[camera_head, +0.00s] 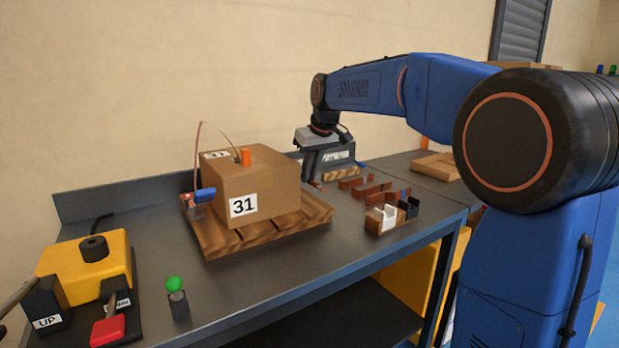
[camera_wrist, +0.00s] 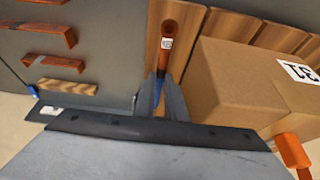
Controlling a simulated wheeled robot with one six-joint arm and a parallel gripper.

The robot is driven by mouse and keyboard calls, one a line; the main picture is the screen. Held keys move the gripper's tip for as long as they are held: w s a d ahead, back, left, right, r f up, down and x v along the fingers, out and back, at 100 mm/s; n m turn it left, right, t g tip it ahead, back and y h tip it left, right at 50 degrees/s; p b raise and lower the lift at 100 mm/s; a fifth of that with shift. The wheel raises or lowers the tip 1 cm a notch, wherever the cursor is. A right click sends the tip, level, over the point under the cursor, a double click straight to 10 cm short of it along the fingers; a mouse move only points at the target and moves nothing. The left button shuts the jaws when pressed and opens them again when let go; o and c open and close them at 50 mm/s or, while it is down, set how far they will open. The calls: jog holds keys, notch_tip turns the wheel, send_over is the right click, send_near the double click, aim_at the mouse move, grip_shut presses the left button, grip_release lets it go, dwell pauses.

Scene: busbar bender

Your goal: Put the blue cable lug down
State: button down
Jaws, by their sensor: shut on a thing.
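My gripper (camera_wrist: 160,98) is shut on the blue cable lug. In the wrist view, a little of its blue sleeve shows between the fingers, and its copper end (camera_wrist: 167,38), with a small white tag, points away from them. Wooden slats lie behind the lug in that view; I cannot tell whether it touches anything. In the head view, the arm reaches down at the back of the bench beside the cardboard box, and the fingers are mostly hidden. A small copper end (camera_head: 318,186) shows below the gripper there.
The cardboard box marked 31 (camera_head: 265,203) sits on a wooden pallet (camera_head: 225,244), close to my gripper. Several copper brackets (camera_head: 372,190) lie to the right. A holder with white and black parts (camera_head: 393,224) is nearer. The yellow bender (camera_head: 75,265) and green button (camera_head: 174,284) stand at left.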

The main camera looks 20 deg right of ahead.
jog(key=shift+f, duration=0.65)
jog(key=shift+f, duration=0.25)
jog(key=c, duration=1.8)
grip_release()
jog(key=shift+s+r, duration=0.1)
jog(key=shift+r, duration=0.45)
jog(key=v, duration=1.1)
jog(key=shift+s+d+r, duration=0.1)
jog(key=shift+r, duration=0.1)
jog(key=shift+s, duration=0.1)
